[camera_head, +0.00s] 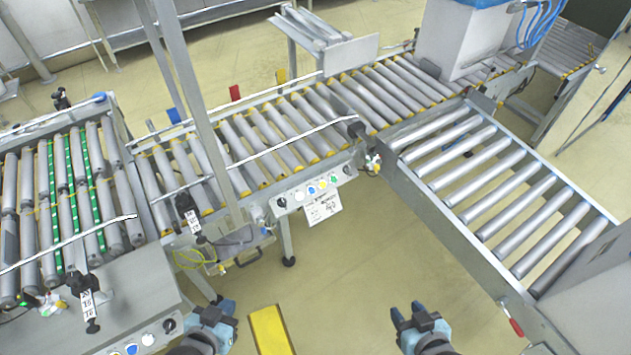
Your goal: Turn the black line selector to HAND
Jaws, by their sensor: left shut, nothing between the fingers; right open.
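A control panel (309,190) is on the front side of the middle roller conveyor. A white label sheet (323,208) hangs below. The knob's pointing direction and its markings are too small to read, and I cannot tell which knob is the line selector. My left gripper (217,310) is shut and empty at the bottom, below and left of the panel. My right gripper (410,314) is open and empty, below and right of it.
A second panel with a black knob (169,326) is on the left conveyor's front. A yellow floor strip (270,330) lies between my grippers. A side roller conveyor (500,190) runs along the right. The floor before the middle panel is clear.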

